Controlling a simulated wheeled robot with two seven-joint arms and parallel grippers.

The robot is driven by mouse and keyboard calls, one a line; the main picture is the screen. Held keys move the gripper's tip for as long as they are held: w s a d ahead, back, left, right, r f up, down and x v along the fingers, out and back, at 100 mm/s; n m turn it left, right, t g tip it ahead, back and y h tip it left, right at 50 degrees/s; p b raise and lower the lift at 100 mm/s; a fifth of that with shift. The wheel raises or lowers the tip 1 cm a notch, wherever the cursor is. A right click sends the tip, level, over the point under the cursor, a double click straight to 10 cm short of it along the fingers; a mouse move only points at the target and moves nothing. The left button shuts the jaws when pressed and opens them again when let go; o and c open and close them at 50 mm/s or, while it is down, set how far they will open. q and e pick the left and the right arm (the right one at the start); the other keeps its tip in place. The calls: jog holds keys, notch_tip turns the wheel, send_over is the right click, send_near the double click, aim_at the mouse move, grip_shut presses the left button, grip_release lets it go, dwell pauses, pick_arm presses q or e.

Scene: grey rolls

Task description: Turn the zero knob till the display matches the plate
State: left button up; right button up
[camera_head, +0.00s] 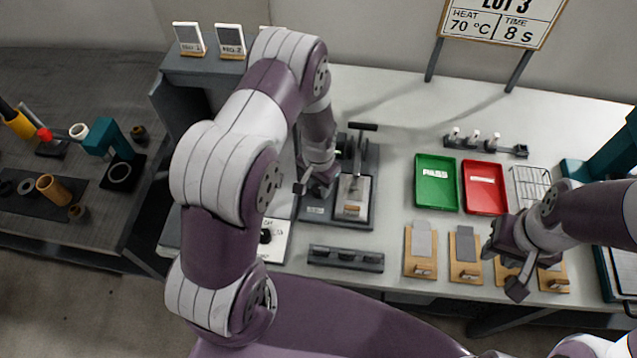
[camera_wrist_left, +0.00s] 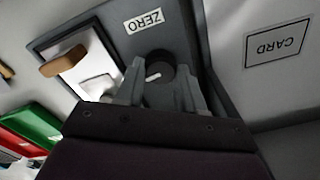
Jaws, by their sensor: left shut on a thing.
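In the left wrist view, the black zero knob (camera_wrist_left: 160,66) with a white pointer mark sits on a grey device (camera_wrist_left: 190,25), beside a ZERO label (camera_wrist_left: 145,20). My left gripper (camera_wrist_left: 160,90) is shut on the knob, one finger on each side. No display reading is legible in either view. My right gripper (camera_head: 503,268) is open and empty above the wooden boards (camera_head: 465,270).
A sign (camera_head: 503,22) reads LOT 3, heat 70 °C, time 8 s. Green (camera_head: 436,198) and red (camera_head: 484,204) trays stand right of the device. A dark slotted rack (camera_head: 345,258) lies in front. A CARD label (camera_wrist_left: 277,44) shows beside the device.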

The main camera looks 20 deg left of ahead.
aim_at(319, 188)
pick_arm(q)
jog(key=shift+m, duration=0.6)
jog(key=o, duration=1)
jog(key=shift+o, duration=0.2)
notch_tip(319, 188, up, 13)
jog(key=b, duration=0.1)
jog(key=shift+f, duration=0.15)
